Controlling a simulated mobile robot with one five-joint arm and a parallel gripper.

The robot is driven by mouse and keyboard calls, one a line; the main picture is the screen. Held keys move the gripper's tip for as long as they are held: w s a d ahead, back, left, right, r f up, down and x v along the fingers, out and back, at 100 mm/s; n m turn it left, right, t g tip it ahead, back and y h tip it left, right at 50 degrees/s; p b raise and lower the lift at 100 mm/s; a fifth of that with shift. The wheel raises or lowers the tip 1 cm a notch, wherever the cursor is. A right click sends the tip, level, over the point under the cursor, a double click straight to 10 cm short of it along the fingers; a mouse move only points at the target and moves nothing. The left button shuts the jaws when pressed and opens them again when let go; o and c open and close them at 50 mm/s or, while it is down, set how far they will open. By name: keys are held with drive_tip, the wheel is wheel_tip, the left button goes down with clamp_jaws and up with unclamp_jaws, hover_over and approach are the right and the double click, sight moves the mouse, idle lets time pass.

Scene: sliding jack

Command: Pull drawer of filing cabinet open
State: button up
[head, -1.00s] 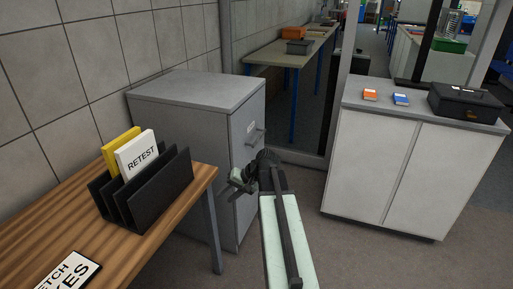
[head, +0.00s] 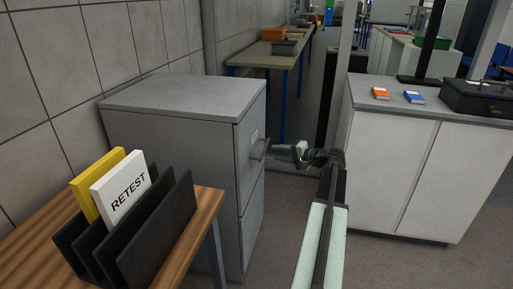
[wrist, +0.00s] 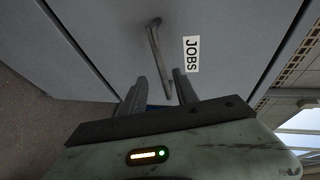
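The grey filing cabinet (head: 175,130) stands left of centre with two drawers. Its upper drawer (head: 247,165) looks closed, flush with the cabinet. The upper drawer's bar handle (head: 260,149) sticks out on the front, and it also shows in the wrist view (wrist: 154,42) beside a label reading JOBS (wrist: 191,54). My gripper (head: 277,149) is at the handle, pointing at the drawer front. In the wrist view its two fingers (wrist: 160,88) are apart, with the near end of the handle between them and gaps visible. Contact with the handle cannot be told.
A wooden table (head: 205,208) with a black file rack (head: 160,240) stands at the near left. A white cupboard (head: 395,165) with small boxes and a black case (head: 480,97) stands at the right. Floor is free between cabinet and cupboard.

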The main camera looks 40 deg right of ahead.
sight(265, 148)
drive_tip(key=x, duration=0.2)
drive_tip(key=b+x, duration=0.1)
drive_tip(key=x, duration=0.5)
drive_tip(key=shift+w+d+r+b, duration=0.15)
drive_tip(key=shift+d+r+b, duration=0.05)
drive_tip(key=shift+d+b, duration=0.2)
drive_tip(key=shift+c, duration=0.4)
clamp_jaws()
idle(0.7)
